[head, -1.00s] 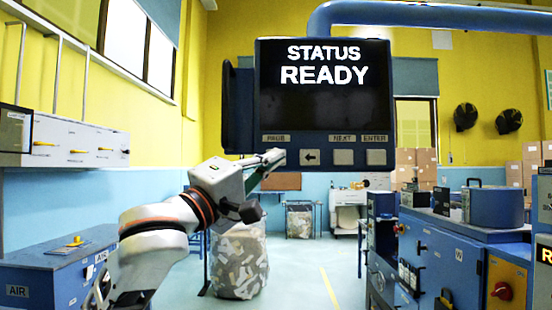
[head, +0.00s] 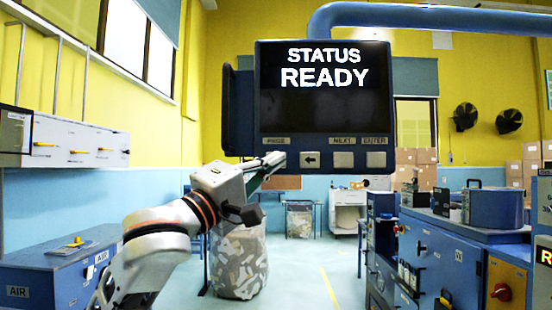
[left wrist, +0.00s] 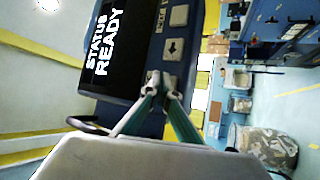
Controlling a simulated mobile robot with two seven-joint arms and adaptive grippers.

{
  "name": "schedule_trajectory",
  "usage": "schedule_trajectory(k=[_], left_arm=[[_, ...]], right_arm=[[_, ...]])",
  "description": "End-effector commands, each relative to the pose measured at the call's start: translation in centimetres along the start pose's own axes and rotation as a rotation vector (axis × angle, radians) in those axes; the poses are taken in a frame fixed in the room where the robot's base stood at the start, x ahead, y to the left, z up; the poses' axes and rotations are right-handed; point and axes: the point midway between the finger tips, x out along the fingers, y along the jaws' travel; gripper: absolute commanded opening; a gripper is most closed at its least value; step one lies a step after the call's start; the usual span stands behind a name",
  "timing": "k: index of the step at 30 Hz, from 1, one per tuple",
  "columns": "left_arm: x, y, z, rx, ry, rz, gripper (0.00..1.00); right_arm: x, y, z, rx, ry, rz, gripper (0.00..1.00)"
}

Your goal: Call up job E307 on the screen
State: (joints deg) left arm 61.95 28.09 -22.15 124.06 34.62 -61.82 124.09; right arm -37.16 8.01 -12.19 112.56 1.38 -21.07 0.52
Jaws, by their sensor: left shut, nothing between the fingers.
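A dark blue panel with a screen (head: 326,85) hangs in the upper middle of the head view. The screen reads STATUS READY in white; it also shows in the left wrist view (left wrist: 108,45). Below it are an arrow button (head: 310,160), a button under NEXT (head: 342,160) and a button under ENTER (head: 376,160). My left gripper (head: 274,161) is shut and empty at the panel's lower left, below the PAGE label. Its fingertips (left wrist: 161,84) are beside the arrow button (left wrist: 173,49) and cover most of another button. I cannot tell whether they touch it. My right gripper is not in view.
A blue pipe (head: 430,15) runs above the panel. A clear bin of scraps (head: 240,262) stands on the floor behind my left arm. Blue machinery (head: 440,255) stands at right, and a blue cabinet (head: 45,275) marked AIR at left.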

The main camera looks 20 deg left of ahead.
Motion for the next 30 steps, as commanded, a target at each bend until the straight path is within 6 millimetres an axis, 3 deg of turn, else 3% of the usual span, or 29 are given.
schedule_trajectory(k=[30], left_arm=[[0.57,-0.42,-0.45,0.0,0.001,-0.001,0.0]], right_arm=[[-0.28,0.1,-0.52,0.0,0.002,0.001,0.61]])
